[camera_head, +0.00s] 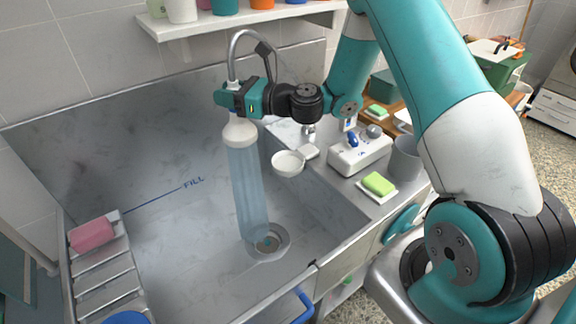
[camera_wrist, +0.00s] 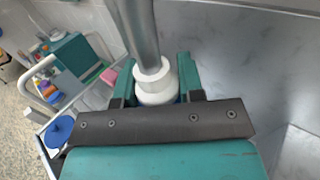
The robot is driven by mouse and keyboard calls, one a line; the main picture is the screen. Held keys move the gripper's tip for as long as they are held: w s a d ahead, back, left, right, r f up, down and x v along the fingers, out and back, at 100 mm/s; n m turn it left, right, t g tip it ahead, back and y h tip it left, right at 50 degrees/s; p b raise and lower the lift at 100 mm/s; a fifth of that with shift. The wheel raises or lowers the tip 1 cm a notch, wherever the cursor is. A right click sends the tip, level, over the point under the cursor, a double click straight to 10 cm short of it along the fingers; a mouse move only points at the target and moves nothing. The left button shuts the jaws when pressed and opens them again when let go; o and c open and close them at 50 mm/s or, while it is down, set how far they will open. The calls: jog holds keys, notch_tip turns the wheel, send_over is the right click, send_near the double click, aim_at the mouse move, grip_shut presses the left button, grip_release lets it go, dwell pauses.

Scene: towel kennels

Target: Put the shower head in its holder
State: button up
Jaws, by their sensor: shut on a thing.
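The white shower head (camera_head: 240,132) is in my gripper (camera_head: 239,103), over the steel tub, and points down. My gripper is shut on its white neck (camera_wrist: 155,85), which shows between the teal jaws in the wrist view. A grey hose (camera_head: 244,36) arches above it. A wide pale-blue column of water (camera_head: 248,190) falls from the head to the drain (camera_head: 267,241). A round white cup-like piece (camera_head: 288,164) is at the tub's right rim, apart from the head. A small dark piece (camera_head: 264,48) is beside the hose. I cannot tell which is the holder.
The tub (camera_head: 165,235) has a blue FILL line and a slatted step at left with a pink sponge (camera_head: 92,234). The right counter holds a white control box (camera_head: 359,156), a green sponge (camera_head: 379,183) and a grey cup (camera_head: 405,158). A shelf (camera_head: 235,22) hangs above.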

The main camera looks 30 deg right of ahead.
jog(key=shift+w+d, duration=0.1)
jog(key=shift+d, duration=0.4)
jog(key=w+d+b, duration=0.2)
jog(key=w+d, duration=0.1)
jog(key=d, duration=1.1)
jog(key=shift+d, duration=0.35)
notch_tip(320, 180, down, 6)
jog(key=b, duration=0.6)
notch_tip(320, 180, down, 4)
jog(key=b, duration=0.4)
